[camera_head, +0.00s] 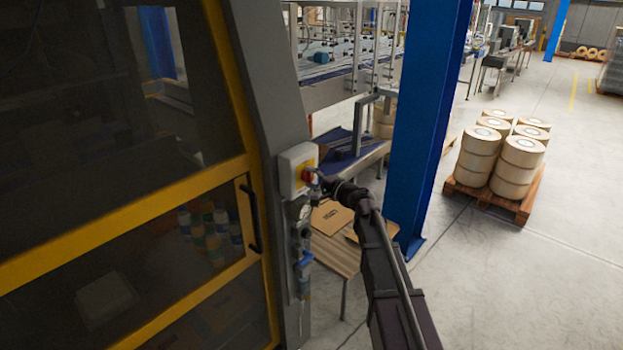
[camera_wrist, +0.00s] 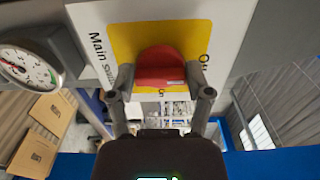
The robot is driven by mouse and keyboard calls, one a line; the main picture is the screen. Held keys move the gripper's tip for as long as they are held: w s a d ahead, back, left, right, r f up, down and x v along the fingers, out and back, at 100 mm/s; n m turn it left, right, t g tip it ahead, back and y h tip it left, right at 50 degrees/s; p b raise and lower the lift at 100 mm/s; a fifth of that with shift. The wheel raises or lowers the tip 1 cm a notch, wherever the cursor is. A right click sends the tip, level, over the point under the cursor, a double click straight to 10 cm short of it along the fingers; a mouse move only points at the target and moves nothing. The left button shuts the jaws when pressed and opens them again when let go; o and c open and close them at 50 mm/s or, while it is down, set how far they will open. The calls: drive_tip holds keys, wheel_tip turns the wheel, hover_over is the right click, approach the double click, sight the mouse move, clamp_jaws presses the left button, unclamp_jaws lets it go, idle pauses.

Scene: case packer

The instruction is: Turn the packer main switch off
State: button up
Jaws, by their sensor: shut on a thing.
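The main switch is a red rotary knob (camera_wrist: 160,66) on a yellow plate (camera_wrist: 122,42) in a pale housing lettered "Main Switch". In the wrist view "Off" is lettered at the plate's right side, and part of another label shows just below the knob. My gripper (camera_wrist: 160,76) is shut on the red knob, one finger on each side. In the head view the switch box (camera_head: 291,160) is mounted on the grey post of the packer, with the red knob (camera_head: 308,175) facing right. My gripper (camera_head: 318,184) reaches it from the right. Which mark the knob points at is unclear.
A round gauge (camera_wrist: 28,68) sits left of the switch in the wrist view. Below the box hang pneumatic fittings (camera_head: 302,250). A black door handle (camera_head: 249,215) is to the left. A blue column (camera_head: 425,120) stands right; cardboard (camera_head: 330,216) lies on a table behind.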

drive_tip(key=shift+w, duration=0.2)
drive_tip(key=o, duration=1.1)
drive_tip(key=shift+o, duration=0.2)
drive_tip(key=shift+s, duration=0.1)
drive_tip(key=shift+s, duration=0.15)
drive_tip(key=shift+s+d, duration=0.4)
drive_tip(key=shift+d, duration=0.05)
drive_tip(key=v, duration=1)
drive_tip(key=shift+s+d, duration=0.2)
drive_tip(key=shift+d, duration=0.05)
